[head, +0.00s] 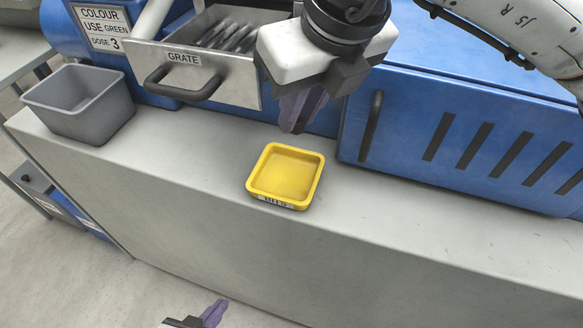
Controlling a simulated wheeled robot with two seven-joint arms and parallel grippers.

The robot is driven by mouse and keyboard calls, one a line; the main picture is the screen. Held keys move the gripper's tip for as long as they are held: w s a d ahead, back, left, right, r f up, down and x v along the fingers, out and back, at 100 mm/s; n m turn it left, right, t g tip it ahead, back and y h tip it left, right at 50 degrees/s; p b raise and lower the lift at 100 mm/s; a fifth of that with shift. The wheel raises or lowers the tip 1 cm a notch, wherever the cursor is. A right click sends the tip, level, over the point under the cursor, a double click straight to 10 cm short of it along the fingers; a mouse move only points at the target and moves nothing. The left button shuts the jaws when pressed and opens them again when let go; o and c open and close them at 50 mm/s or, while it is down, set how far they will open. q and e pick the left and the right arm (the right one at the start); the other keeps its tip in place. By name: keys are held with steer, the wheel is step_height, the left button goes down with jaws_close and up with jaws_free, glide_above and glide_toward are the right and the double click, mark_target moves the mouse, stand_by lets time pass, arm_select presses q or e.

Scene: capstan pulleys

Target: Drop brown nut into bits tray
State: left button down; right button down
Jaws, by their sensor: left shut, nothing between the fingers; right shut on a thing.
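The yellow bits tray (285,176) sits on the grey ledge, a shallow square tray with a BITS label on its front; its visible floor looks empty. My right gripper (298,125) comes in from the top right and points down just behind the tray's far rim, above the ledge. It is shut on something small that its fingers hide. The brown nut shows nowhere else, so I take it to be that thing, though I cannot see it. My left gripper (214,312) is low at the bottom edge, shut and empty, in front of the ledge and mostly cut off by the frame.
The grey ledge (400,228) is clear on both sides of the tray. A grey open bin (80,103) stands at its left end. Behind are an open metal drawer marked GRATE (190,62) with dark pieces inside, and a blue slotted housing (455,140) with a black handle.

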step_height(320, 180, down, 6)
steer(key=shift+r+b, duration=0.1)
steer(key=shift+b, duration=0.75)
steer(key=c, duration=1.6)
jaws_free()
steer(key=shift+s, duration=0.1)
